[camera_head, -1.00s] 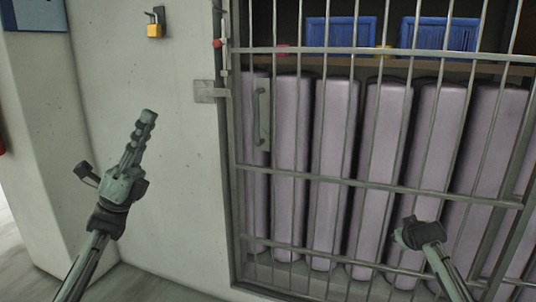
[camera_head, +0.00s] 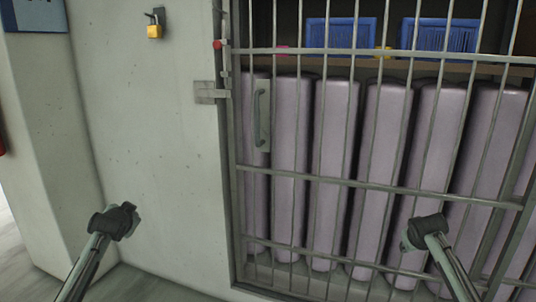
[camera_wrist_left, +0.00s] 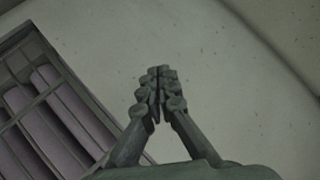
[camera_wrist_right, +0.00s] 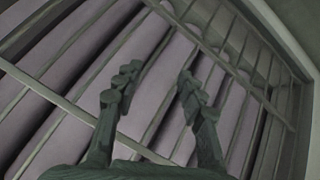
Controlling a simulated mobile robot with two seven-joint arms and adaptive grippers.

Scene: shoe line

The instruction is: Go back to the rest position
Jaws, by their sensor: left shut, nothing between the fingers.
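My left gripper (camera_wrist_left: 158,80) shows in the left wrist view with its fingers together and nothing between them, in front of the plain wall. In the head view my left arm comes in at the lower left and ends at a dark wrist; the fingers are hidden there. My right gripper (camera_wrist_right: 157,88) shows in the right wrist view with its fingers apart and empty, in front of the barred gate (camera_head: 350,184). In the head view my right arm ends low in front of the gate, and its fingers are hidden.
Behind the gate stand several tall mauve rolls (camera_head: 333,150) under a shelf with two blue crates (camera_head: 340,33). The gate has a handle (camera_head: 261,118) and a latch (camera_head: 210,92). A yellow padlock (camera_head: 154,31) hangs on the wall (camera_head: 150,130). Space before the wall looks clear.

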